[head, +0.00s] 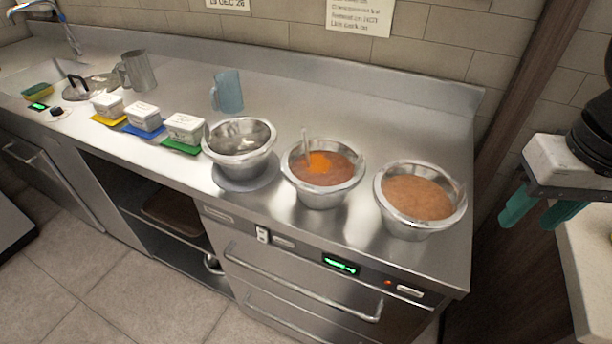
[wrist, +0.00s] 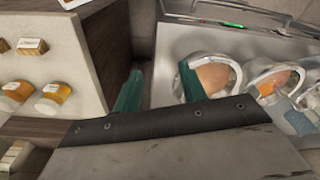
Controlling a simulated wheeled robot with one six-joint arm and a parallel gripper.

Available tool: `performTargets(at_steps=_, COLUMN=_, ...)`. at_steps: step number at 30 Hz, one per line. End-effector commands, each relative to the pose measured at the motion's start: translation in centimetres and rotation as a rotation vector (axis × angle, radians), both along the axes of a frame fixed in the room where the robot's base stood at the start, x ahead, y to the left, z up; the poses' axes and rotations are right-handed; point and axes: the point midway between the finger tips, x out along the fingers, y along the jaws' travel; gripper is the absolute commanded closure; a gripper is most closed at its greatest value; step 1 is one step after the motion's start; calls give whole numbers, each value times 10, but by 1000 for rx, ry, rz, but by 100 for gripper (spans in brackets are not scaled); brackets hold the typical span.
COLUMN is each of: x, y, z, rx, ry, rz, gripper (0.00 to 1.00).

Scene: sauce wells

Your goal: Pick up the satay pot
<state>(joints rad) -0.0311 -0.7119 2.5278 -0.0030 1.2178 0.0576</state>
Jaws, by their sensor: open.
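The pot at the right end of the counter (head: 410,230) is a round steel bowl of smooth brown sauce, which looks like satay; no label shows on it. In the wrist view this pot (wrist: 236,79) is just right of my gripper's right finger, which partly overlaps it. My gripper (head: 540,212) hangs right of the counter in the head view, its teal fingers apart and empty. The gap between the fingers also shows in the wrist view (wrist: 160,88). My gripper is not touching the pot.
A steel pot of orange-red sauce with a utensil (head: 322,198) stands left of the brown one. Left of that is a mostly empty-looking steel pot (head: 236,168). A blue jug (head: 228,92) stands behind. A pale side surface with several jars (wrist: 62,50) is at the left in the wrist view.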

Motion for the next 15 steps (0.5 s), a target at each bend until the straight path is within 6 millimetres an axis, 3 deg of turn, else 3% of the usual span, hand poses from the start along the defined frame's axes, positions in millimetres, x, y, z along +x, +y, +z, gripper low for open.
performTargets(at_steps=8, x=78, y=52, z=11, rx=19, ry=50, rz=-109, gripper=58)
performTargets(at_steps=15, x=142, y=126, z=-1, rx=22, ry=85, rz=-220, gripper=58)
